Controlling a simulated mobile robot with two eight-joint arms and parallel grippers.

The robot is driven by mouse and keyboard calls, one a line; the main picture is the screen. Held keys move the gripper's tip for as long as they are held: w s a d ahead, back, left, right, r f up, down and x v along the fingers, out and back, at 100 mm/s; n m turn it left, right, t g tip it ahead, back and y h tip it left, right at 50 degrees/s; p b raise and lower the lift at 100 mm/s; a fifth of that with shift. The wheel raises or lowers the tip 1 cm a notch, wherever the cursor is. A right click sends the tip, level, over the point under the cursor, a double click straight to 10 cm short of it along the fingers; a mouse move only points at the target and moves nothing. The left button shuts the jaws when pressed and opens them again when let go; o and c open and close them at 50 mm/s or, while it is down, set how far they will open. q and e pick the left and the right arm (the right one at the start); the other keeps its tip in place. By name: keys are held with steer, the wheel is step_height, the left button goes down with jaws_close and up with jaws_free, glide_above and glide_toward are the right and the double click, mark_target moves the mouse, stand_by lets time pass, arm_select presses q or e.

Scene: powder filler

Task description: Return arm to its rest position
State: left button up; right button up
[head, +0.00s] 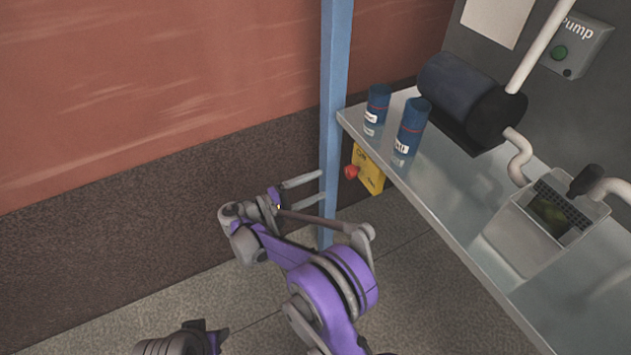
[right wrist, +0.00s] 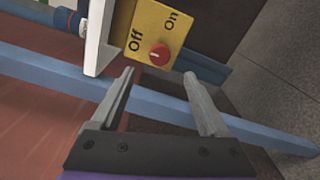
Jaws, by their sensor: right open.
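My right arm (head: 318,285) is purple and grey and reaches up from the bottom of the head view. Its right gripper (head: 322,184) is open and empty, with its two fingers beside the blue post (head: 334,110). In the right wrist view the two fingers (right wrist: 163,85) stand apart, with the yellow switch box (right wrist: 150,33) and its red knob beyond them. The knob is not between the fingers as far as I can tell. My left gripper cannot be made out; a grey and purple arm part shows at the bottom left of the head view.
A metal table (head: 440,200) stands at the right. A green-button pump box (head: 575,47) is on the wall. The floor at left is clear.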

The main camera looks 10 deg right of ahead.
steer(key=shift+d, duration=0.1)
steer(key=s+d+r+m+g+y, duration=0.1)
steer(key=s+d+r+g+y, duration=0.2)
steer(key=s+d+y, duration=0.65)
steer(key=s+f+m+t+y, duration=0.1)
steer(key=s+f+m+y, duration=0.2)
steer(key=s, duration=0.9)
steer(key=s+f+m+y, duration=0.25)
steer(key=s+y, duration=0.25)
steer(key=s, duration=0.7)
arm_select(q)
step_height(320, 180, up, 23)
steer(key=w+t+p, duration=0.1)
steer(key=p, duration=1.9)
steer(key=shift+w+r, duration=0.15)
steer(key=shift+w, duration=0.1)
arm_select(e)
step_height(320, 180, up, 24)
steer(key=w+t, duration=0.1)
steer(key=shift+w+d+r+m, duration=0.15)
steer(key=shift+w+m, duration=0.2)
steer(key=shift+w, duration=0.05)
